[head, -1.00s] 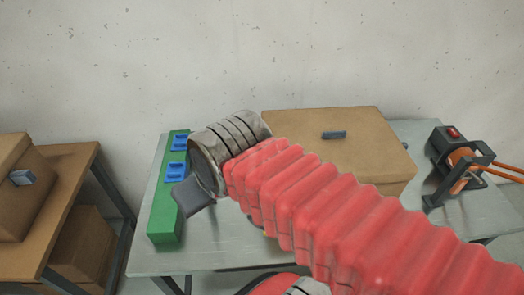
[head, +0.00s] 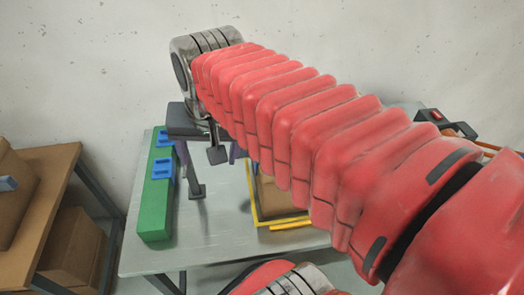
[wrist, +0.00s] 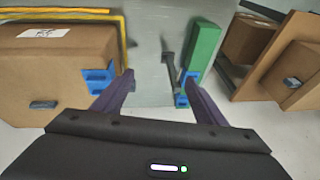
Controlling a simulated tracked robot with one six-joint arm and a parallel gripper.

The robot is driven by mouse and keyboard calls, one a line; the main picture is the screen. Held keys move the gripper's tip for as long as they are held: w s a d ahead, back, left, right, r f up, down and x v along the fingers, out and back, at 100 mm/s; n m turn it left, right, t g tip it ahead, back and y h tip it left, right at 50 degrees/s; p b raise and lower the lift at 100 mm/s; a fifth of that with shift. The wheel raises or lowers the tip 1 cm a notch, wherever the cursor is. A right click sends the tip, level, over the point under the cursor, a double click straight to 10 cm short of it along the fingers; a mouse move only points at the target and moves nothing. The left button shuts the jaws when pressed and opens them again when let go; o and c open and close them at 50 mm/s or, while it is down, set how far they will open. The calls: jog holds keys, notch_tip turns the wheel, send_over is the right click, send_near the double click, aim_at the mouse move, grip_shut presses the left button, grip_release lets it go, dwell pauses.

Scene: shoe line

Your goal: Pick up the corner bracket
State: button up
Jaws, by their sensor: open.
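Small blue bracket-like pieces are in view; I cannot tell which is the corner bracket. Two blue pieces (head: 163,168) sit on the long green block at the table's left side. In the wrist view, blue pieces (wrist: 185,78) show by the green block, partly behind the right finger. Another blue piece (wrist: 97,78) is at the cardboard box's side, near the left finger; the arm hides that spot in the head view. My gripper (wrist: 158,80) is open with nothing between its purple fingers. In the head view my gripper (head: 208,154) hangs above the table, right of the green block.
A large cardboard box (wrist: 60,70) stands by a yellow edge strip (head: 285,224). A slim dark post-like part (wrist: 168,60) stands beside the green block (head: 156,205). A brown side table (head: 40,185) with boxes is at left. The grey table's front left (head: 205,245) is clear.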

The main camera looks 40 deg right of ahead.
jog(key=w+d+r+m+g, duration=0.1)
jog(key=d+r+m+g, duration=0.1)
jog(key=d+m, duration=0.6)
jog(key=w+d+r+m+g, duration=0.1)
jog(key=d+r+m+g, duration=0.1)
jog(key=d+m, duration=0.7)
jog(key=shift+r+y, duration=0.4)
jog(key=shift+r, duration=0.1)
jog(key=shift+f, duration=4.3)
jog(key=shift+f, duration=0.1)
jog(key=shift+s+a+f, duration=0.1)
jog(key=shift+f, duration=2.4)
jog(key=shift+c, duration=0.3)
